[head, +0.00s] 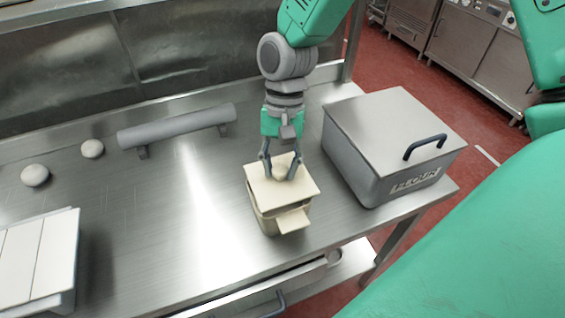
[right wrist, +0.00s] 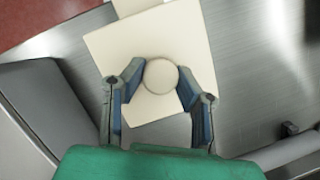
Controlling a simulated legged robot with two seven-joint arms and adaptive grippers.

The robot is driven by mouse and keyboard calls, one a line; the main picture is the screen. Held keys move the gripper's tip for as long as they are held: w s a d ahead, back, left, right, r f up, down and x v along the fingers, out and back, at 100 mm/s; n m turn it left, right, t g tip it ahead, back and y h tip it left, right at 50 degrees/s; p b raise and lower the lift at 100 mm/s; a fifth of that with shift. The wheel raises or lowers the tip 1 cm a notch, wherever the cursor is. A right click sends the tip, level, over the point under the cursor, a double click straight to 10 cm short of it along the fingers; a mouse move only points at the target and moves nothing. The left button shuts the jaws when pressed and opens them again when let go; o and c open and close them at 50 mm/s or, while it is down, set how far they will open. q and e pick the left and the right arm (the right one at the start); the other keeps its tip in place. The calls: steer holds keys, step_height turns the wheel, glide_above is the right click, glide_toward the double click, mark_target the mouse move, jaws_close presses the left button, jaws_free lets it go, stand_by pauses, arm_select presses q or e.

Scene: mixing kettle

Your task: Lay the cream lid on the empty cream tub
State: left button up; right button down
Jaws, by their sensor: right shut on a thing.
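The cream lid (head: 260,187) is a flat square plate with a round knob (right wrist: 161,76) in its middle. My right gripper (head: 280,176) is shut on this knob from above. The lid lies over the mouth of the cream tub (head: 267,223), and the two look nearly lined up. I cannot tell whether the lid rests fully on the rim or hangs just above it. A flat tab (head: 293,221) sticks out from the tub's front. The tub's inside is hidden by the lid. My left gripper is not in view.
A grey metal box (head: 385,130) with a dark handle stands close to the right on the steel table (head: 160,240). A grey bar (head: 178,126) and two pale round knobs (head: 35,176) are at the back left. White panels (head: 38,258) sit at the left. The table between is clear.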

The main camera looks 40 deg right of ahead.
steer(key=shift+a+f, duration=0.25)
steer(key=shift+a, duration=0.2)
steer(key=shift+a+f, duration=0.2)
steer(key=shift+f, duration=0.05)
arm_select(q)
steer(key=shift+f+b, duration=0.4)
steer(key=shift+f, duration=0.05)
arm_select(e)
steer(key=shift+d+f, duration=0.25)
steer(key=shift+f, duration=0.35)
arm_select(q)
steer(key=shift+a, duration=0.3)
arm_select(e)
steer(key=shift+a, duration=0.35)
steer(key=shift+d, duration=0.15)
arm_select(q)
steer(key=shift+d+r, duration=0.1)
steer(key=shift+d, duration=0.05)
arm_select(e)
steer(key=shift+d+f, duration=0.25)
steer(key=shift+d, duration=0.05)
steer(key=c, duration=0.7)
jaws_free()
arm_select(q)
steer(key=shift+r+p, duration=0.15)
steer(key=shift+p, duration=0.15)
arm_select(e)
steer(key=shift+r, duration=0.15)
